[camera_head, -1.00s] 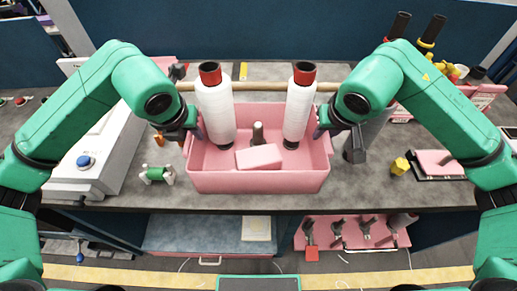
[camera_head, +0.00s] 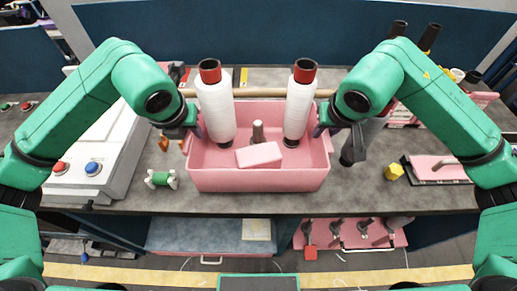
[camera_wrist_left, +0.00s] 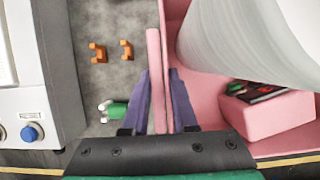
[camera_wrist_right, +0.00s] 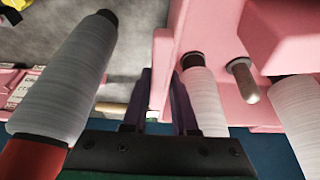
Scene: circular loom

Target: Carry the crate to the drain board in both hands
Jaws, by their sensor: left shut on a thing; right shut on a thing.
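The pink crate (camera_head: 258,180) is in the middle of the head view, level, in front of me. It holds two white spools with red tops (camera_head: 215,105) (camera_head: 298,105), a pink block (camera_head: 259,154) and a short peg (camera_head: 258,132). My left gripper (camera_head: 198,130) is shut on the crate's left wall, which lies between its fingers in the left wrist view (camera_wrist_left: 160,85). My right gripper (camera_head: 319,130) is shut on the right wall, also seen in the right wrist view (camera_wrist_right: 160,85). I cannot tell for sure which surface is the drain board.
A white machine (camera_head: 105,150) with red and blue buttons stands left of the crate. A small green spool (camera_head: 161,179) lies beside it. A yellow piece (camera_head: 394,172) and a pink-topped board (camera_head: 440,168) lie right. A pink board with several pegs (camera_head: 350,236) is below the counter.

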